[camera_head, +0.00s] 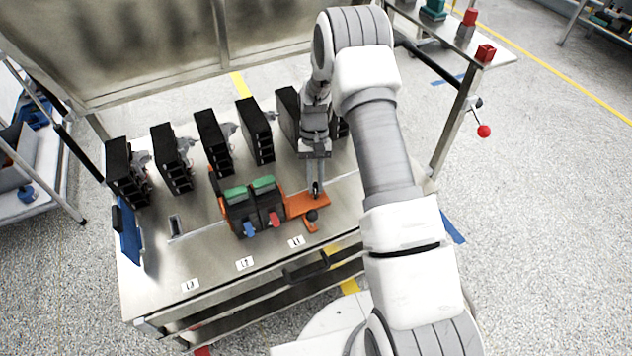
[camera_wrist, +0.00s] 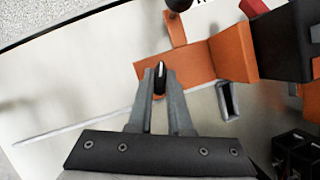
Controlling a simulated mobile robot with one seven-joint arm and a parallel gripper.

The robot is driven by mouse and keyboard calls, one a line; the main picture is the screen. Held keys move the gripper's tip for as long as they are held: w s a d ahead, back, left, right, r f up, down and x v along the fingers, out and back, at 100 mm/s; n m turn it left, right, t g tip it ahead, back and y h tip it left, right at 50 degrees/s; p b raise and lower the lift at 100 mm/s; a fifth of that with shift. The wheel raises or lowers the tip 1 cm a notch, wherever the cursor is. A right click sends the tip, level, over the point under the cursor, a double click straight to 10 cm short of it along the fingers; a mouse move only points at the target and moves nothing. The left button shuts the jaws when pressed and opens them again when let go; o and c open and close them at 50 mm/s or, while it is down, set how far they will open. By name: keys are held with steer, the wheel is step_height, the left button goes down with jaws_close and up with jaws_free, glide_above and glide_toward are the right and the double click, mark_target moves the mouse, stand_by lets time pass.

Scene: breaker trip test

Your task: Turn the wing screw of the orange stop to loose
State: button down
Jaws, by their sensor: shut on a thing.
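The orange stop (camera_head: 300,204) lies flat on the metal bench, to the right of a block of black devices with green tops (camera_head: 250,188). In the wrist view the stop is an orange plate (camera_wrist: 190,62) with a raised orange wall at its right. Its wing screw (camera_wrist: 160,72) is a small dark piece with a pale line, near the plate's left end. My gripper (camera_wrist: 160,84) is shut on the wing screw, one finger on each side; in the head view its fingertips (camera_head: 315,186) point down at the stop. The screw's lower part is hidden.
A dark ball knob (camera_head: 312,215) on an orange arm sits close in front of the stop. Blue (camera_head: 249,230) and red (camera_head: 274,219) levers stick out left of it. Several black modules (camera_head: 213,140) stand in a row behind.

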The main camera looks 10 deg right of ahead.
steer(key=shift+a+n+h, duration=0.1)
steer(key=shift+n+h, duration=0.8)
steer(key=shift+n, duration=1.4)
steer(key=c, duration=0.8)
jaws_free()
steer(key=shift+c, duration=0.2)
steer(key=p+v, duration=0.3)
steer(key=v, duration=1.4)
steer(key=shift+a+r, duration=0.15)
steer(key=shift+r, duration=0.05)
